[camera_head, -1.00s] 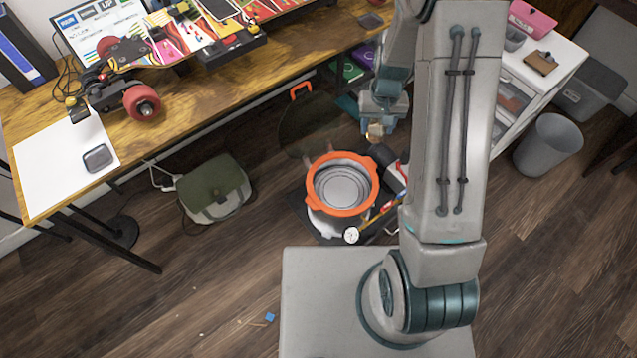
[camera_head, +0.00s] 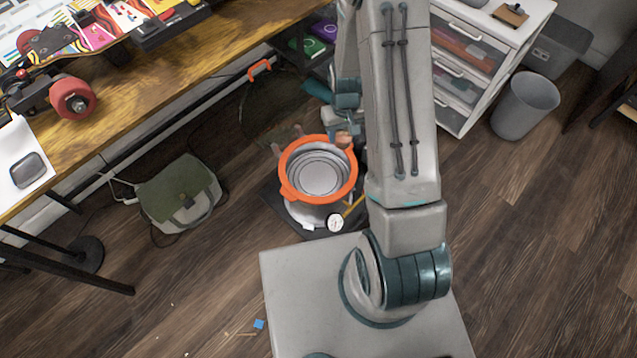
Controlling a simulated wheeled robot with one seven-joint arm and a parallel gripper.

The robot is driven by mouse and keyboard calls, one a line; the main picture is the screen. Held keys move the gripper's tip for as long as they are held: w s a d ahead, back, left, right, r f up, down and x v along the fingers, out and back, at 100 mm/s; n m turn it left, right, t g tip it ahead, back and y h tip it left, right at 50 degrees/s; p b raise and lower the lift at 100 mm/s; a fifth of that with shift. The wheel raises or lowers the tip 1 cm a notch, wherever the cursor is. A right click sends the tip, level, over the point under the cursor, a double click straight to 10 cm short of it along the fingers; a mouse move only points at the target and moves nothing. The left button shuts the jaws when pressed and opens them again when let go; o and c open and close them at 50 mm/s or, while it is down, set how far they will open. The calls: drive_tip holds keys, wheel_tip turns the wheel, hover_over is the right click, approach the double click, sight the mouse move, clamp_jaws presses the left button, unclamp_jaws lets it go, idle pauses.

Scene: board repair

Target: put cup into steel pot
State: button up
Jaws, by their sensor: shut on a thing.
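The steel pot (camera_head: 318,177) has an orange rim with side handles and a ringed, shiny inside. My gripper (camera_head: 344,134) is by the pot's upper right rim, partly covered by my own arm. It is shut on a small brownish thing, which I take to be the cup (camera_head: 343,142). Only a little of the cup shows. I cannot tell whether it is over the opening or just beyond the rim.
A dark mat or tray lies under the pot, with a round white dial (camera_head: 335,222) at its front. A green and grey bag (camera_head: 181,193) lies to the left. The wooden desk (camera_head: 150,75) overhangs at upper left. A white drawer unit (camera_head: 465,60) and grey bin (camera_head: 525,105) stand right.

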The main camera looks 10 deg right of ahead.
drive_tip(key=s+d+f+n+b, duration=0.1)
drive_tip(key=s+f+b, duration=0.1)
drive_tip(key=f+b, duration=0.7)
drive_tip(key=s+d+f+b, duration=0.2)
drive_tip(key=f+b, duration=0.4)
drive_tip(key=f, duration=0.8)
drive_tip(key=b, duration=0.3)
hover_over(325, 183)
wheel_tip(325, 183, down, 7)
drive_tip(key=shift+s+a+r, duration=0.1)
drive_tip(key=shift+s+r, duration=0.05)
drive_tip(key=shift+r, duration=0.05)
drive_tip(key=shift+f+b, duration=1.05)
drive_tip(key=shift+f, duration=0.9)
drive_tip(key=shift+f, duration=0.2)
drive_tip(key=o, duration=1)
drive_tip(key=shift+r, duration=0.15)
